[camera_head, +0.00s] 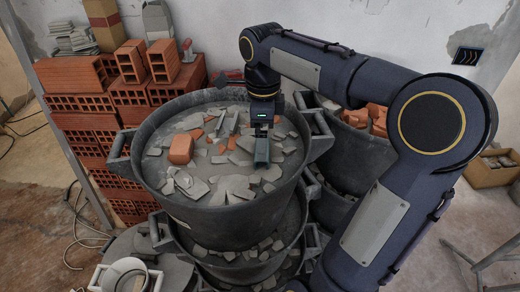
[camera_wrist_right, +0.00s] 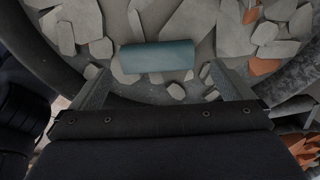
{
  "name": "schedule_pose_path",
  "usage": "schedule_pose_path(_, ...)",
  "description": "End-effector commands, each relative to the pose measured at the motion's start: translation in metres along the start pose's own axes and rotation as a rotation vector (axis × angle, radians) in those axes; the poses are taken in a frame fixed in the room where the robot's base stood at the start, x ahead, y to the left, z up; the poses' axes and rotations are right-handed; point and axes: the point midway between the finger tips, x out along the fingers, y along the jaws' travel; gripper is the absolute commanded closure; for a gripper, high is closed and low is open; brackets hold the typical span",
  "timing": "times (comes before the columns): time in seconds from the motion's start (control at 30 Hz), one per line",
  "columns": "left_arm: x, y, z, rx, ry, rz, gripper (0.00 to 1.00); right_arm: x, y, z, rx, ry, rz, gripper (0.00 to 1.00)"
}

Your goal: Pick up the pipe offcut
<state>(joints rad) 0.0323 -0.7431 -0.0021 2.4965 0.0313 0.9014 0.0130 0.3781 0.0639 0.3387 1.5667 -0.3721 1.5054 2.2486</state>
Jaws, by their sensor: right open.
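The pipe offcut (camera_wrist_right: 157,57) is a short blue-green cylinder in the right wrist view. It lies crosswise among grey rubble in the top bucket (camera_head: 160,192). My right gripper (camera_head: 262,158) reaches down into that bucket from above. In the wrist view its fingers (camera_wrist_right: 163,84) are spread wide with nothing between them. The pipe lies just past the fingertips, roughly centred between them and apart from both. In the head view I cannot clearly tell the pipe from the gripper fingers. My left gripper is not in view.
Grey shards and orange brick pieces (camera_head: 181,149) surround the pipe. The bucket rim curves close to the gripper. Another bucket with brick rubble (camera_head: 356,117) stands to the right, behind my arm. Stacked bricks (camera_head: 90,103) stand on the left, and a cardboard box (camera_head: 490,172) on the right.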

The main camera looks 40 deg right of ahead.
Motion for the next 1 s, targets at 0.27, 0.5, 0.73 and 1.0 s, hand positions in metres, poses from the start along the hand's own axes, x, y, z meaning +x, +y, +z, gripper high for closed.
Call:
schedule_pose_path(0.27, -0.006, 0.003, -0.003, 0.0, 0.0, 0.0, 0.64, 0.039, 0.005, -0.001, 0.001, 0.001, 0.002, 0.0)
schedule_pose_path(0.5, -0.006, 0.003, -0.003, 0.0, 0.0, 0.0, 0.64, 0.047, 0.005, 0.0, 0.0, -0.001, 0.0, 0.0)
schedule_pose_path(0.73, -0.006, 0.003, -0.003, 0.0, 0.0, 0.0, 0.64, 0.047, 0.005, 0.0, -0.001, -0.001, 0.0, 0.18)
schedule_pose_path(1.0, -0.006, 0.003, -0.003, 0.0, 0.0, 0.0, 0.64, 0.047, 0.005, 0.0, -0.001, -0.001, 0.0, 0.41)
